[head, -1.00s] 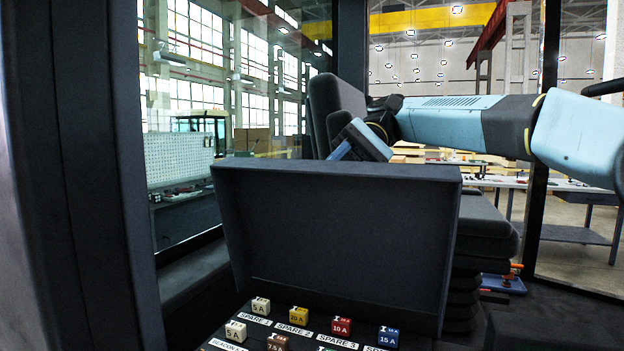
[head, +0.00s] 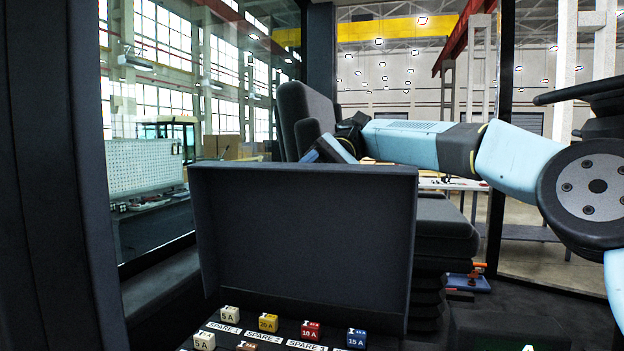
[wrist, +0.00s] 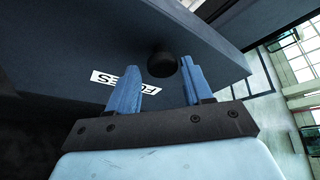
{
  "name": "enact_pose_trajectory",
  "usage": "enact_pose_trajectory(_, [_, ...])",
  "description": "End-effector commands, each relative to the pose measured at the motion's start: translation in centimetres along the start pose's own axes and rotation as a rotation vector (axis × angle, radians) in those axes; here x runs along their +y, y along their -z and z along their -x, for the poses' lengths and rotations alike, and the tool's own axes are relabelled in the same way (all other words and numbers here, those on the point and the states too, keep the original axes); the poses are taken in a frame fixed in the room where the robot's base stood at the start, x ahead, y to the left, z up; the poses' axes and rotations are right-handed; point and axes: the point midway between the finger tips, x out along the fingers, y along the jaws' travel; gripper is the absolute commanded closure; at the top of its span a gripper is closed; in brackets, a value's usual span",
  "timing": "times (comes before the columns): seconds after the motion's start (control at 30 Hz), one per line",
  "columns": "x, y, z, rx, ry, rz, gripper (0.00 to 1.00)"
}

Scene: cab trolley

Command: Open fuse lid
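The fuse lid (head: 300,235) stands raised, roughly upright, at the back of the fuse panel in the head view, its hollow inner side facing me. Its outer side (wrist: 60,45) fills much of the wrist view, with a white label (wrist: 112,80) reading "FUSES", partly hidden by a finger, and a round black knob (wrist: 162,64). My gripper (wrist: 160,78) is open, its two blue fingers apart. The knob shows between and just beyond the fingertips; I see no grip on it. In the head view my gripper (head: 332,149) is behind the lid's top edge, its fingertips hidden.
Colored fuses (head: 268,323) with SPARE labels sit in the panel below the lid. A dark seat (head: 306,115) is behind the lid. A glass window (head: 160,130) is on the left. A small blue tray with an orange item (head: 475,280) lies on the right.

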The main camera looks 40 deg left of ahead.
Motion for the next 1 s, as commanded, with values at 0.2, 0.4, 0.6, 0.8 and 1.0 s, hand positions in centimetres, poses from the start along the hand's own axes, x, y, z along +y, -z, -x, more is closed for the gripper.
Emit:
enact_pose_trajectory(0.2, [-0.2, -0.2, 0.0, 0.000, 0.000, 0.004, 0.40])
enact_pose_trajectory(0.4, [-0.3, -0.3, 0.0, -0.001, 0.000, 0.005, 0.40])
enact_pose_trajectory(0.6, [-1.2, -1.0, 0.4, -0.002, -0.002, 0.007, 0.40])
enact_pose_trajectory(0.8, [-2.3, -2.3, 1.2, 0.000, 0.002, 0.008, 0.40])
enact_pose_trajectory(1.0, [-3.5, -5.8, 0.7, 0.001, 0.000, 0.006, 0.40])
